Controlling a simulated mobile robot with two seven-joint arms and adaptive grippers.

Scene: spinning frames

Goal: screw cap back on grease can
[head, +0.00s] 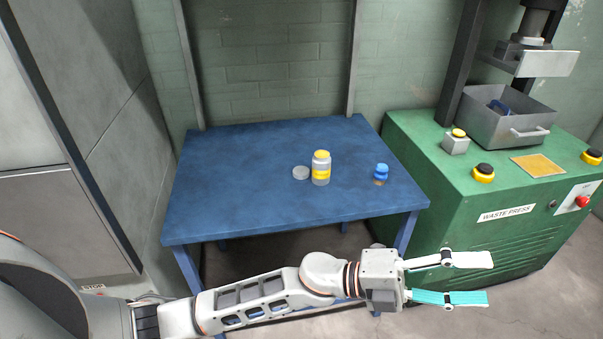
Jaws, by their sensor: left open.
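A grey can (321,178) with a yellow band and a yellow top stands upright on the blue table. It looks like the grease can. A flat grey disc (301,172), cap-like, lies on the table just left of it. I cannot tell whether the yellow top is part of the can or what opening lies under it. My left gripper (489,279) is open and empty, in front of the green press and well apart from the can. Its two fingers point right. My right gripper is not in view.
A small blue-topped item (381,173) stands right of the can on the blue table (240,190). The green waste press (455,190) stands to the right, carrying a grey bin (510,128) and buttons. The table's left half is clear.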

